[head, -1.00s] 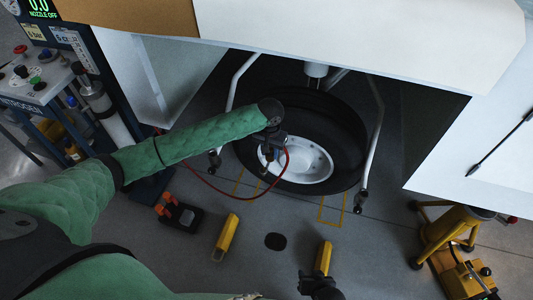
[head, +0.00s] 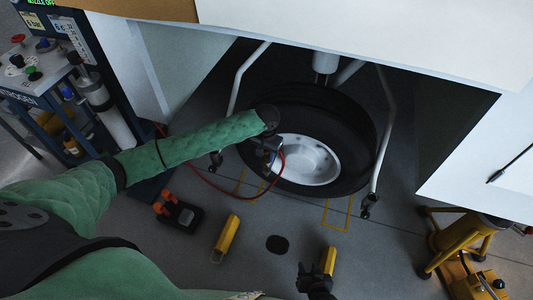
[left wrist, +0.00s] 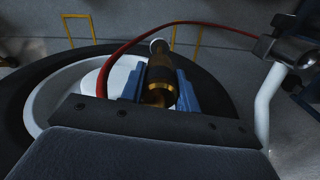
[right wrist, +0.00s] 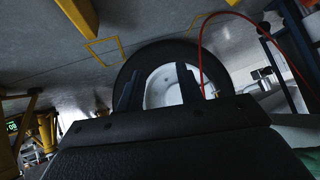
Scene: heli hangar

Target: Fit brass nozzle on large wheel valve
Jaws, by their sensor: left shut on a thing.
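The large wheel, a black tyre (head: 352,140) with a pale hub (head: 318,160), stands under the white body. My left gripper (head: 271,158) is in front of the hub's left side. In the left wrist view its blue fingers are shut on the dark and brass nozzle (left wrist: 160,82), which has a red hose (left wrist: 125,48) beside it. The hub (left wrist: 48,92) and tyre lie behind the nozzle there. I cannot make out the wheel valve or whether the nozzle touches it. My right gripper (head: 316,272) is low and right of centre; its fingers (right wrist: 158,88) are apart and empty.
Yellow chocks (head: 228,236) lie on the floor before the wheel. A black and orange item (head: 180,215) lies left of them. The nitrogen cart (head: 50,85) stands at left, a yellow stand (head: 462,238) at right. Pale struts (head: 386,130) flank the wheel.

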